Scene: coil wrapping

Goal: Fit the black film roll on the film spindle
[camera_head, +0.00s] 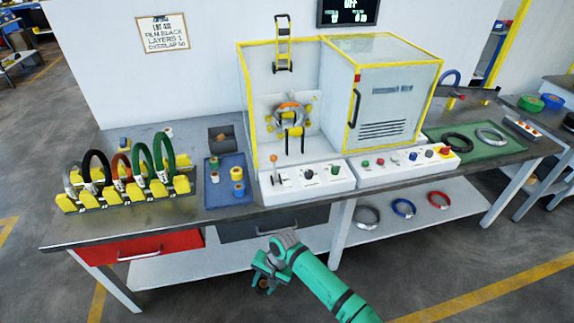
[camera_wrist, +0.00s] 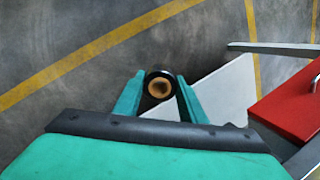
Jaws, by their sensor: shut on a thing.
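The black film roll (camera_wrist: 159,85) shows in the wrist view as a dark roll with a tan core, its end facing the camera. My gripper (camera_wrist: 158,92) is shut on it, with one teal finger on each side. In the head view, my gripper (camera_head: 264,277) hangs in front of the bench, below the tabletop and apart from the machine; the roll is mostly hidden there. The wrapping machine (camera_head: 330,110) stands on the bench with a ring head (camera_head: 290,115) in its open left bay. I cannot tell which part is the film spindle.
A blue tray (camera_head: 225,200) holds several small rolls. A yellow rack (camera_head: 125,197) with several coils stands at the left. Control boxes (camera_head: 306,180) line the bench front. A green mat (camera_head: 480,152) with two coils lies right. Red and grey drawers (camera_head: 140,250) sit below.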

